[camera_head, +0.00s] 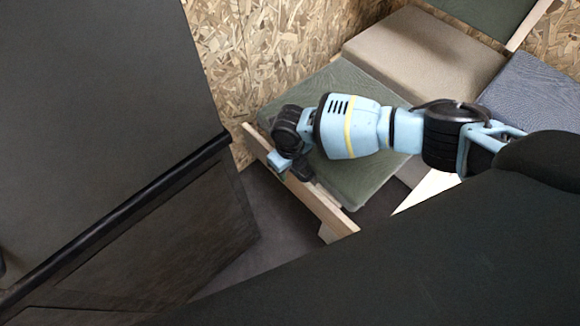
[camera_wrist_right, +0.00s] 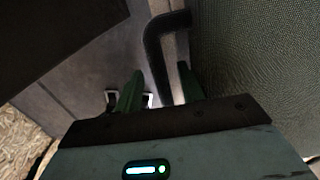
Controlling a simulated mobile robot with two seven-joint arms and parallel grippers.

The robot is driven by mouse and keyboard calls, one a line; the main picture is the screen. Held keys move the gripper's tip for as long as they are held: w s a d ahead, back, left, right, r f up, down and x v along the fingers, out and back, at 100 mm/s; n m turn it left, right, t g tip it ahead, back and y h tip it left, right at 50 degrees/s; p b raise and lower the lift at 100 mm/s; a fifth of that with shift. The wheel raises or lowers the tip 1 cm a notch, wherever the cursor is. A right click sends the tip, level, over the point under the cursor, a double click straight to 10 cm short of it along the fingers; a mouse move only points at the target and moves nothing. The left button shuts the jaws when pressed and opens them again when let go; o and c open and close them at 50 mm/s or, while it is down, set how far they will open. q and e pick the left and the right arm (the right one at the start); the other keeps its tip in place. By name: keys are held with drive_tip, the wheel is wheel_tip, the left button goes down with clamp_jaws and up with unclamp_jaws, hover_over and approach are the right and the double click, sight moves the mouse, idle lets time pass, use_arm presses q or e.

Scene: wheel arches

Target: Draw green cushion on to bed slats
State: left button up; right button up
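The green cushion (camera_head: 355,180) lies flat beneath my right arm in the head view, beside a pale wooden rail (camera_head: 318,202). Its fabric fills the right of the right wrist view (camera_wrist_right: 255,50). A black curved handle (camera_wrist_right: 155,50) stands out along the cushion's side. My right gripper (camera_head: 280,172) is at the cushion's front edge above the rail. In the wrist view its green fingers (camera_wrist_right: 158,92) are apart, with the handle between them; I cannot tell whether they touch it. Bed slats cannot be made out clearly. My left gripper is not in view.
A beige cushion (camera_head: 420,55), a blue-grey cushion (camera_head: 535,95) and another green cushion (camera_head: 490,15) lie behind. A chipboard wall (camera_head: 270,40) rises at the back. A dark cabinet (camera_head: 100,90) stands at left. A narrow strip of grey floor (camera_head: 275,225) is clear before the rail.

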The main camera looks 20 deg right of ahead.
drive_tip(key=shift+r, duration=0.1)
wheel_tip(320, 180, up, 7)
drive_tip(key=shift+f+p, duration=0.1)
drive_tip(key=shift+p, duration=0.75)
drive_tip(key=shift+r, duration=0.4)
